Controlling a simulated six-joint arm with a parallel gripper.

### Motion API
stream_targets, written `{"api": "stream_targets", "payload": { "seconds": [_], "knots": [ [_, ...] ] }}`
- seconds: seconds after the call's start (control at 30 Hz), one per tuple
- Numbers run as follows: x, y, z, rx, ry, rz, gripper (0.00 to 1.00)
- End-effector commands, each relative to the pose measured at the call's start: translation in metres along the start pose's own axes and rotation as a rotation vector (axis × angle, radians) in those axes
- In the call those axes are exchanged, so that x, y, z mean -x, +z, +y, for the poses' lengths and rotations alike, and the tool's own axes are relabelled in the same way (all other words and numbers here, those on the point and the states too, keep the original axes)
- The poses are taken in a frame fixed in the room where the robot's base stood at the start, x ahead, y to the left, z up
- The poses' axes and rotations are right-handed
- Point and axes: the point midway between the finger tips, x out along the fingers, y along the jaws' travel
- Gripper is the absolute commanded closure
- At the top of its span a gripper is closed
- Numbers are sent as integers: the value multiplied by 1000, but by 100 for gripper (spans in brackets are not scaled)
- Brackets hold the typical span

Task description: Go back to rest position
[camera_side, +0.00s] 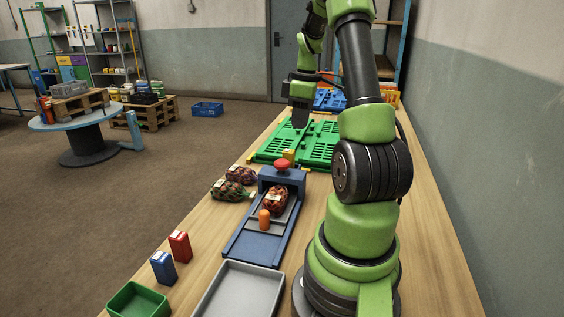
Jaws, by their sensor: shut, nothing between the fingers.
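My gripper (300,115) is small in the side view, over the green slotted boards (268,148) on the far half of the table. It points down, is shut and holds nothing. A filled net sack (277,200) with a white label lies in the blue sewing device (250,243), in front of its red knob (282,165). Two more filled sacks lie left of the device: a darker one (241,175) and a greenish one (228,191). My arm hides part of the table on the right.
An orange cylinder (264,220) stands on the device. A red box (180,246), a blue box (163,268), a green bin (137,302) and a grey tray (238,295) are at the near left. Blue and orange crates (328,99) stand behind the green boards. A wall is at right.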

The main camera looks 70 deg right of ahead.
Motion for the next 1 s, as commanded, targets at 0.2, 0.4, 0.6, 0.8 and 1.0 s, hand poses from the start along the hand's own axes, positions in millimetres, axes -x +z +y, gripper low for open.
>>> {"api": "stream_targets", "payload": {
  "seconds": [0.2, 0.4, 0.6, 0.8, 1.0],
  "knots": [
    [0, 0, 0, 0, 0, 0, 100],
    [9, -13, -10, -9, 17, 11, 100],
    [52, -70, -82, -84, 80, 106, 100],
    [89, -93, -185, -209, 67, 275, 100],
    [105, -72, -270, -331, -60, 431, 100]
  ]
}}
